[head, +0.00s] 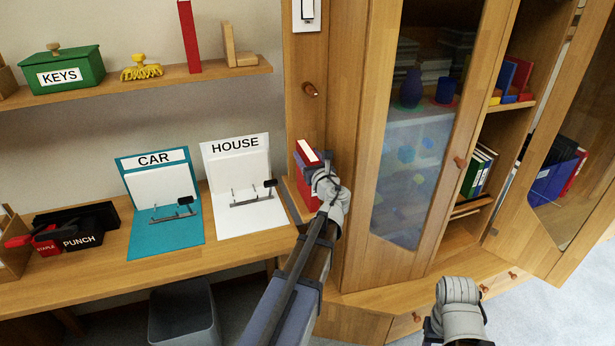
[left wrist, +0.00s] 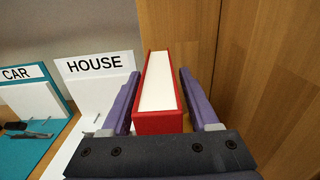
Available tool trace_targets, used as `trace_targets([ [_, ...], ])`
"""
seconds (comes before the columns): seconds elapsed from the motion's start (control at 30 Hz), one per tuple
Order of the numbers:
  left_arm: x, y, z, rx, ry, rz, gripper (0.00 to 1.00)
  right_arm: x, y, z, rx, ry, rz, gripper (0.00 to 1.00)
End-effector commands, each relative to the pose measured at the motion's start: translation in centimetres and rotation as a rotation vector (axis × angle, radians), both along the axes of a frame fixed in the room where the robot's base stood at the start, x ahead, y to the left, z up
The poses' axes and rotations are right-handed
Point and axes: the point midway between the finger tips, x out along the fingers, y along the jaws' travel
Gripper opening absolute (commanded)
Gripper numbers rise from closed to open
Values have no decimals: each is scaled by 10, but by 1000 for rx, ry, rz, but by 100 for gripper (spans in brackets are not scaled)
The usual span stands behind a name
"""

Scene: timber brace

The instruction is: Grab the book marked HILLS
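My left gripper (left wrist: 160,76) is open, with one purple finger on each side of the book; a gap shows on the right side. In the head view my left gripper (head: 309,165) partly covers the book. My right gripper is out of view; only a grey part of my right arm shows at the bottom.
White HOUSE (head: 235,150) and teal CAR (head: 150,170) folders stand left of the book. The cabinet (head: 345,200) is close on its right. More books (head: 478,170) stand on the cabinet shelf behind an open glass door (head: 566,180).

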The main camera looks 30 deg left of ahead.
Motion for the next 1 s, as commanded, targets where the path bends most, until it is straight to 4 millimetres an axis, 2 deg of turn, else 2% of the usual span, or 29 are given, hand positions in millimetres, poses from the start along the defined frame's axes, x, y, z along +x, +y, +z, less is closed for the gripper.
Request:
trace_targets([
  [0.07,0,0,0,0,0,0,51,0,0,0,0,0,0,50],
  [0.5,0,0,0,0,0,0,2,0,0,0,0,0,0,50],
  [1.0,0,0,0,0,0,0,0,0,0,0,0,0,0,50],
])
